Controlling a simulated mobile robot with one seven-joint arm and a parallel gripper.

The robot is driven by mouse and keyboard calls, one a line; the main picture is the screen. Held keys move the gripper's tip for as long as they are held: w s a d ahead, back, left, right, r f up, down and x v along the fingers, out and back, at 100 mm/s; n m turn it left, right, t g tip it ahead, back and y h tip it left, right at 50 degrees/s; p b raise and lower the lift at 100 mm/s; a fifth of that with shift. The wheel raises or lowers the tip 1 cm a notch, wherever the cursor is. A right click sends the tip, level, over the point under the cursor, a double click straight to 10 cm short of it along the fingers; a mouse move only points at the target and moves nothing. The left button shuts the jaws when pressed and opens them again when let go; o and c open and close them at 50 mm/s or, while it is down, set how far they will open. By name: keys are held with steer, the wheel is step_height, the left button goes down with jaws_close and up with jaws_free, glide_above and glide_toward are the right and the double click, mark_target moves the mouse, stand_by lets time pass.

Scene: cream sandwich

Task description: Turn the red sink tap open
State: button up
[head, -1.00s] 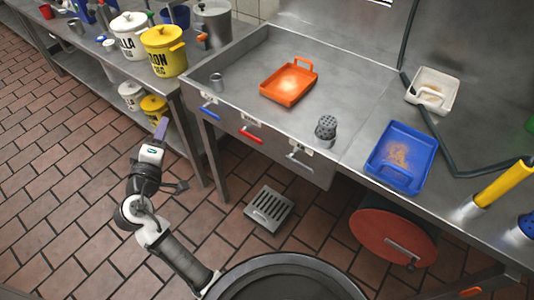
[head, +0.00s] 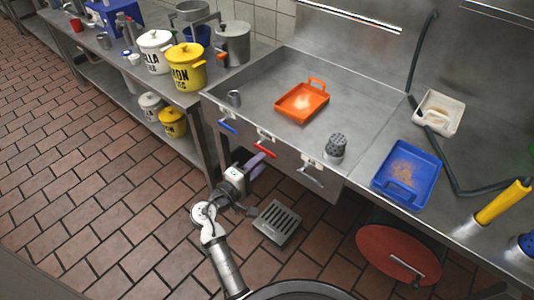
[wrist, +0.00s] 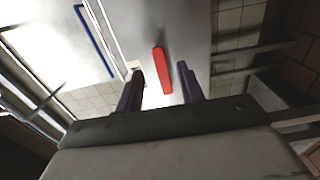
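The red sink tap (head: 265,149) is a short lever on the front panel of the steel sink, between a blue tap (head: 229,127) and a grey tap (head: 310,178). My gripper (head: 255,164) is just below and in front of the red tap in the head view. In the wrist view the red tap (wrist: 162,71) lies between my two dark fingers, and the gripper (wrist: 160,72) is open with a gap on each side of the lever. I cannot tell how deep the lever is between the fingers.
An orange tray (head: 301,102) and a grey shaker (head: 336,146) stand on the steel surface above. A blue tray (head: 405,178) is to the right. Pots, including a yellow one (head: 187,72), stand at left. A floor grate (head: 277,222) lies below.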

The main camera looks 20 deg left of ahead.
mark_target(270, 155)
steer(key=shift+p+x, duration=0.4)
steer(key=shift+x, duration=1.65)
steer(key=shift+c, duration=0.5)
jaws_close()
